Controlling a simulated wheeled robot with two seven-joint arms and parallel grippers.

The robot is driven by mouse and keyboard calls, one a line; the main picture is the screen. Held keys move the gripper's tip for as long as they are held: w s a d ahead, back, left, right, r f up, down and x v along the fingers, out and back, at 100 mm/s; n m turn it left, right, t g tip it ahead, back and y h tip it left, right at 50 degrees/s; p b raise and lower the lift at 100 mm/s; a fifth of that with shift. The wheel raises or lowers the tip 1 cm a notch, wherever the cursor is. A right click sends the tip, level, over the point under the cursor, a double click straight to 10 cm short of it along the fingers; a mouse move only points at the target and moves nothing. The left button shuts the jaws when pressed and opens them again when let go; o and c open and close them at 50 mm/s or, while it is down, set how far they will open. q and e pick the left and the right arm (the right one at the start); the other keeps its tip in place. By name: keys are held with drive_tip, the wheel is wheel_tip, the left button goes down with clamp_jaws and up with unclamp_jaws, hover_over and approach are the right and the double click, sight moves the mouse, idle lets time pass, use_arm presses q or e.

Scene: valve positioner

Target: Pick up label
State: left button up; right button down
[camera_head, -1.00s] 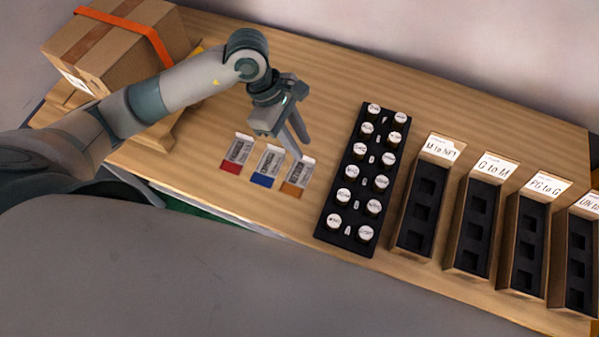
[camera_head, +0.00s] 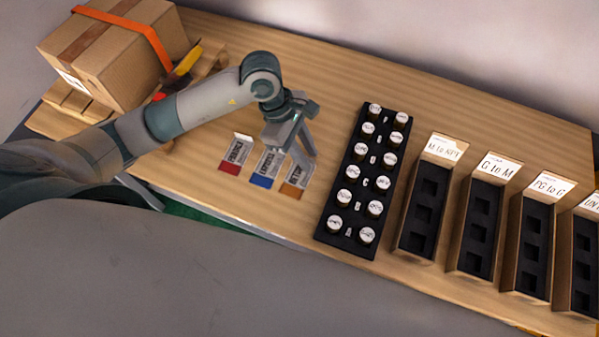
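Three labels lie side by side on the wooden table: one with a red end (camera_head: 232,158), one with a blue end (camera_head: 265,171) and one with an orange end (camera_head: 293,184). My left gripper (camera_head: 296,160) points down over the upper parts of the blue and orange labels and partly covers them. Its fingers appear spread apart, with nothing seen between them. I cannot tell whether the fingertips touch the orange label. My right gripper is not in view.
A black rack (camera_head: 347,228) of several white-capped bottles stands just right of the labels. Several open bins (camera_head: 413,243) with white signs line the right side. A strapped cardboard box (camera_head: 108,58) sits on a wooden pallet (camera_head: 60,118) at upper left. Bare table lies behind the gripper.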

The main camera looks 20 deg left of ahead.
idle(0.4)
use_arm(q)
clamp_jaws()
drive_tip(key=shift+r, duration=0.1)
drive_tip(key=shift+r+b, duration=0.5)
drive_tip(key=shift+r, duration=0.2)
wheel_tip(320, 180, up, 2)
drive_tip(key=shift+r+b, duration=0.15)
drive_tip(key=shift+b, duration=0.45)
drive_tip(key=s+d+r+p, duration=0.4)
drive_tip(key=s+d+r, duration=0.2)
drive_tip(key=s, duration=0.4)
drive_tip(key=shift+d+r, duration=0.15)
drive_tip(key=shift+r, duration=0.4)
